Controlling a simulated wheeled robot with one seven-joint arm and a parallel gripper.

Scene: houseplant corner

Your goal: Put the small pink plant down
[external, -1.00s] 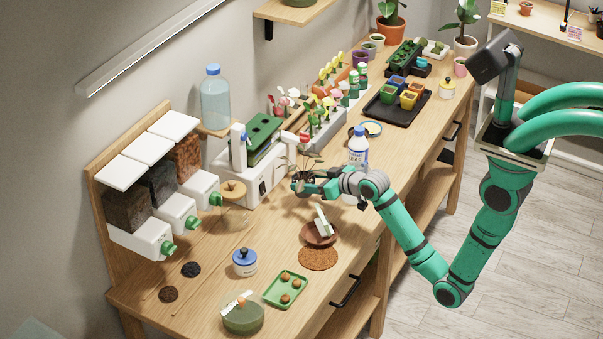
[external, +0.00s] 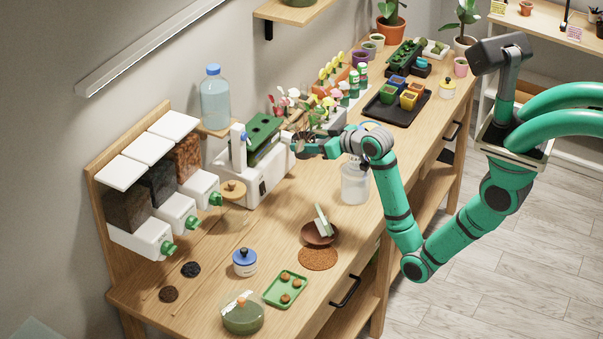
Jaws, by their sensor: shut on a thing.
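My gripper (external: 303,145) is over the back part of the bench, just right of the white machine with the green top (external: 262,160). It is shut on a small plant (external: 309,122), whose thin stems and leaves rise above the fingers. The plant's pink colour is hard to make out at this size. Its lower part is mostly hidden by the fingers, and I cannot tell whether it touches anything below.
Pink, yellow and red flowers (external: 325,98) crowd just behind my gripper. A clear container (external: 354,187) stands under my forearm. A black tray with coloured pots (external: 382,121) lies to the right.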

